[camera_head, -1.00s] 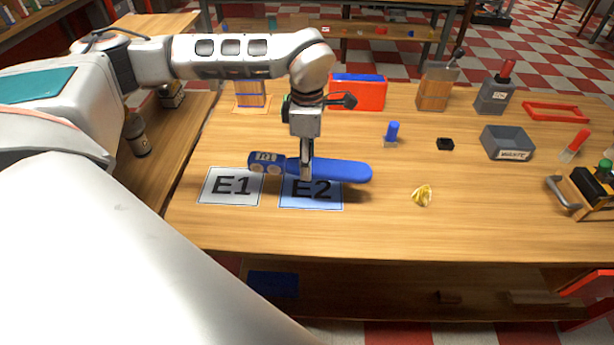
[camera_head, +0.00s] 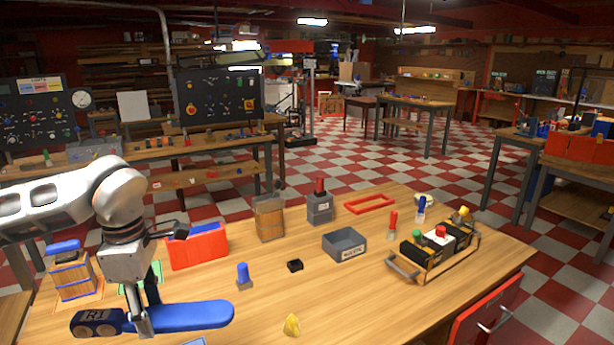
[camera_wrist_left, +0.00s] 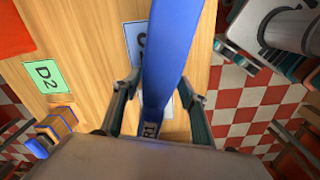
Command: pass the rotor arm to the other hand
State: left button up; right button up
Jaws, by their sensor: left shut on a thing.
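The rotor arm (camera_head: 190,316) is a long blue piece with a rounded end at the right and a darker block marked R1 at the left. My left gripper (camera_head: 144,328) is shut on it near the block end and holds it over the near left part of the table. The rotor arm (camera_wrist_left: 173,50) also runs up the middle of the left wrist view, between the fingers of my left gripper (camera_wrist_left: 156,108). Whether it touches the table is hard to tell. My right gripper is in neither current view.
The table's near middle is mostly clear.

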pick_arm(q)
jog(key=s+d+f+m, duration=0.1)
jog(key=d+f+m, duration=0.1)
jog(key=m, duration=0.8)
jog(key=s+d+f+m, duration=0.2)
jog(key=d+m, duration=0.3)
jog(key=m, duration=0.6)
jog(key=shift+f, duration=0.85)
